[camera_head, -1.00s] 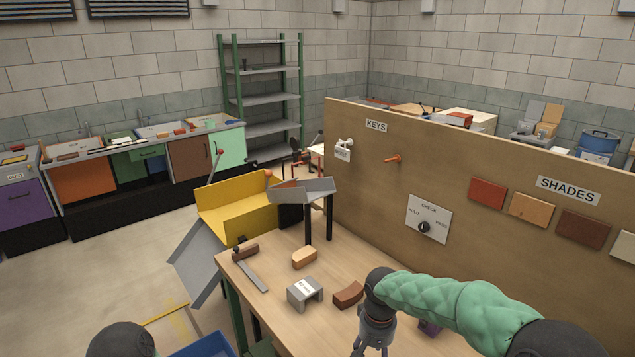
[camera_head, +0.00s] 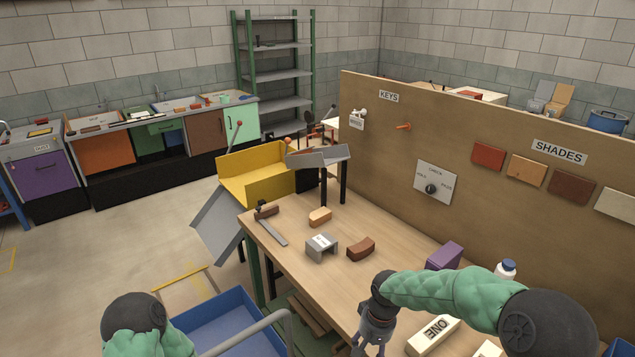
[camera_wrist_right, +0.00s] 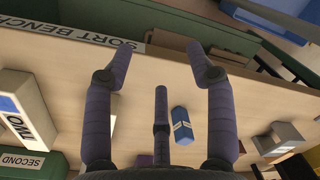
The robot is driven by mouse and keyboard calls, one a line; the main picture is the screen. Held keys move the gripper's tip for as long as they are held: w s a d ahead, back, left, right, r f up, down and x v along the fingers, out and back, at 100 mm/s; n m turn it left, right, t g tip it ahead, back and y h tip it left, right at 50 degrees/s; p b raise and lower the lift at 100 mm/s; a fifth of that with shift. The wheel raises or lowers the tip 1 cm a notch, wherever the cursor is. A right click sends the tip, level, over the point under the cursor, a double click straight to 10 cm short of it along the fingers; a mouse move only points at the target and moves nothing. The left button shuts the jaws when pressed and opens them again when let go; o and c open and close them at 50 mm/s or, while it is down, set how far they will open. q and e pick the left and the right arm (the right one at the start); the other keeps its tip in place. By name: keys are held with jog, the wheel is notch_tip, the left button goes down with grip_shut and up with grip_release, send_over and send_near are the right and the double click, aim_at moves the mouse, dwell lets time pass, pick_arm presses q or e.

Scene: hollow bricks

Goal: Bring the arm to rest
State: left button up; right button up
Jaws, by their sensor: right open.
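My right arm, in a green padded sleeve, comes in from the right in the head view. Its dark gripper (camera_head: 372,338) points down above the front part of the wooden workbench (camera_head: 290,235). In the right wrist view the gripper (camera_wrist_right: 158,78) is open, with its fingers spread and nothing between them. The bench surface and a small blue block (camera_wrist_right: 182,126) lie below, apart from the fingers. Only the green sleeve and dark joint of my left arm (camera_head: 135,322) show at the lower left; its gripper is out of the picture.
A tall board (camera_head: 470,150) stands behind. A blue cart (camera_head: 225,325) stands left.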

jog(key=s+a+f+y, duration=0.1)
jog(key=s+f, duration=0.9)
jog(key=f, duration=0.1)
jog(key=s+a+f+m+y, duration=0.1)
jog(key=s+a+f, duration=0.1)
jog(key=s+f, duration=0.8)
jog(key=shift+s+a+f+m+y, duration=0.3)
jog(key=shift+s+f+y, duration=0.1)
jog(key=shift+f, duration=0.15)
